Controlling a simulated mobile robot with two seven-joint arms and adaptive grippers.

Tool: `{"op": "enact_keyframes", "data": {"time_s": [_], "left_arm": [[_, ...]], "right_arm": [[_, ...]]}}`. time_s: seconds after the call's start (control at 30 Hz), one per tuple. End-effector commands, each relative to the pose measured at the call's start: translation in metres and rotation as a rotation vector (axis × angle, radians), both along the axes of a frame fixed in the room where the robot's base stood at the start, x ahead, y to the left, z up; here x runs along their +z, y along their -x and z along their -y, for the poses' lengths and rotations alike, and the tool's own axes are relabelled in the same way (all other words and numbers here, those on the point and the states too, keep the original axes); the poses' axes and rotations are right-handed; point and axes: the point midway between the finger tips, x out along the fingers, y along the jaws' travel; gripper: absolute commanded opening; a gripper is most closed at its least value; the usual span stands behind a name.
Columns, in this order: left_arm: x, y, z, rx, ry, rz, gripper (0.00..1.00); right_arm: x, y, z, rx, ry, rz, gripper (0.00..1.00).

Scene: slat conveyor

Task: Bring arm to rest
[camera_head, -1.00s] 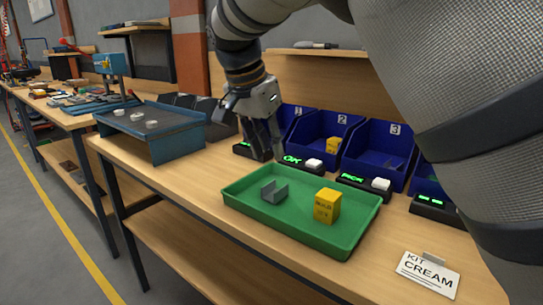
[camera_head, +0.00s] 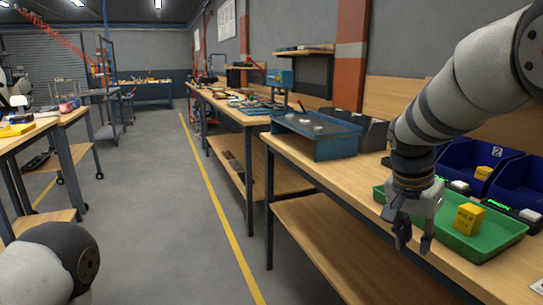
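My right gripper (camera_head: 414,242) points down at the front left edge of the green tray (camera_head: 487,249), in front of the bench edge in the picture. Its fingers are apart and I see nothing between them. A yellow box (camera_head: 468,219) stands in the tray, right of the gripper. The tray's left part is hidden behind the gripper. My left arm (camera_head: 50,265) shows only as a rounded link at the bottom left; its gripper is out of view.
Blue bins (camera_head: 520,184) stand behind the tray, one with a yellow box (camera_head: 484,173). A blue stand (camera_head: 318,138) is on the bench further left. Another workbench (camera_head: 35,131) is at far left. The grey floor (camera_head: 160,215) between is clear.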

Motion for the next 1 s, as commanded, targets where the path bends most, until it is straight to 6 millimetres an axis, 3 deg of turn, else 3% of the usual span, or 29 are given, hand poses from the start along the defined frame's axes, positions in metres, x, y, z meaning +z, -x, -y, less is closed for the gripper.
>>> {"op": "enact_keyframes", "data": {"time_s": [0.03, 0.17, 0.2, 0.27, 0.3, 0.37, 0.4, 0.5, 0.63, 0.73, 0.93, 0.97, 1.0], "left_arm": [[-0.001, -0.001, 0.001, -0.002, 0.001, 0.0, 1.0], [-0.001, -0.002, 0.001, -0.003, 0.002, 0.003, 1.0], [-0.001, -0.001, 0.001, -0.003, 0.002, 0.003, 1.0], [-0.001, -0.001, 0.001, -0.002, 0.001, 0.002, 1.0], [-0.001, -0.001, 0.001, -0.002, 0.001, 0.001, 1.0], [-0.001, -0.001, 0.001, -0.002, 0.001, 0.001, 1.0], [-0.001, -0.001, 0.001, -0.002, 0.001, 0.001, 1.0], [-0.001, -0.001, 0.001, -0.002, 0.001, 0.002, 1.0], [-0.001, -0.001, 0.001, -0.002, 0.001, 0.002, 1.0], [-0.001, -0.001, 0.001, -0.002, 0.001, 0.003, 1.0], [-0.001, -0.001, 0.001, -0.002, 0.001, 0.002, 1.0], [-0.001, -0.001, 0.001, -0.002, 0.001, 0.002, 1.0], [-0.001, -0.001, 0.001, -0.002, 0.001, 0.002, 1.0]], "right_arm": [[-0.045, 0.013, 0.001, 0.055, -0.018, -0.055, 0.25], [-0.153, 0.063, -0.004, 0.246, -0.075, -0.157, 0.25], [-0.185, 0.086, -0.006, 0.306, -0.097, -0.186, 0.25], [-0.228, 0.127, -0.012, 0.398, -0.129, -0.229, 0.25], [-0.253, 0.158, -0.016, 0.458, -0.152, -0.254, 0.25], [-0.283, 0.209, -0.022, 0.548, -0.185, -0.291, 0.25], [-0.297, 0.243, -0.027, 0.605, -0.205, -0.312, 0.25], [-0.314, 0.32, -0.037, 0.729, -0.248, -0.353, 0.25], [-0.311, 0.384, -0.046, 0.84, -0.278, -0.383, 0.25], [-0.307, 0.402, -0.048, 0.879, -0.283, -0.388, 0.25], [-0.307, 0.402, -0.048, 0.887, -0.281, -0.386, 0.25], [-0.307, 0.402, -0.048, 0.886, -0.281, -0.385, 0.23], [-0.307, 0.402, -0.048, 0.886, -0.28, -0.385, 0.14]]}}
